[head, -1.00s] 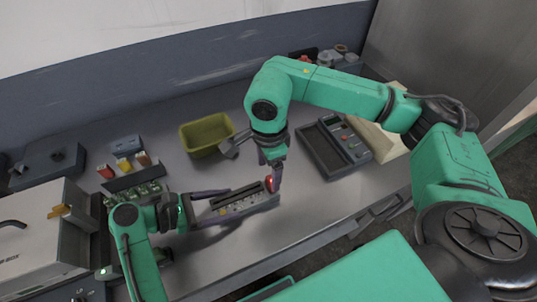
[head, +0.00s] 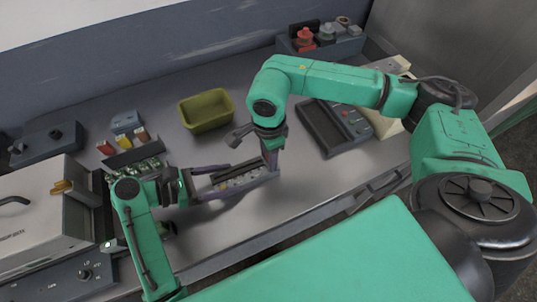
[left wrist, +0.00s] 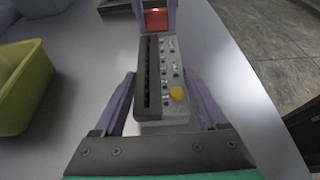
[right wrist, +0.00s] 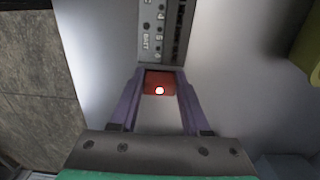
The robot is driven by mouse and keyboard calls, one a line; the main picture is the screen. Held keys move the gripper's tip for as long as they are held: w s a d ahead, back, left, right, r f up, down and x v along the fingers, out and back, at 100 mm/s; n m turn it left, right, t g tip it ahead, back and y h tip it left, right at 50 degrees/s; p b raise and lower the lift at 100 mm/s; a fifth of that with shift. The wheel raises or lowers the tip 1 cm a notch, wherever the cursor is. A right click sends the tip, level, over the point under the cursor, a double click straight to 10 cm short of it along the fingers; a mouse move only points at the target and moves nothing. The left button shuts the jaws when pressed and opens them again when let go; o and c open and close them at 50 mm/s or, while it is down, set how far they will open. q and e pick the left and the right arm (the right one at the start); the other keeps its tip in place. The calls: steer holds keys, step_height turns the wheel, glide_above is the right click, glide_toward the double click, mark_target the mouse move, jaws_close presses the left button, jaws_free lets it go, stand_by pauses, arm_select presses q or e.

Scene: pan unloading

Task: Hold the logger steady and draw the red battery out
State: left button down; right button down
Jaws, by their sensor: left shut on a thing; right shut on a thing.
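The logger (head: 238,180) is a grey slim box with a dark slot, a row of small marks and a yellow button, which show in the left wrist view (left wrist: 165,75). My left gripper (head: 232,178) is shut on its sides. The red battery (right wrist: 160,82) is at the logger's far end, between the fingers of my right gripper (right wrist: 160,74), which is shut on it. The battery also shows in the left wrist view (left wrist: 155,20). It projects beyond the logger's end; whether part is still inside is unclear. In the head view my right gripper (head: 270,160) hides it.
An olive bin (head: 206,127) stands behind the logger. A dark tray device with buttons (head: 335,128) lies to the right. A rack with coloured pieces (head: 133,155) and a pale instrument box (head: 30,215) stand at left. The front edge of the bench is close.

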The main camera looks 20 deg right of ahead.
steer(key=shift+r, duration=0.7)
steer(key=shift+r, duration=2.3)
arm_select(q)
jaws_free()
steer(key=v, duration=0.7)
steer(key=shift+a+r, duration=0.15)
steer(key=shift+a, duration=0.15)
steer(key=shift+d, duration=0.1)
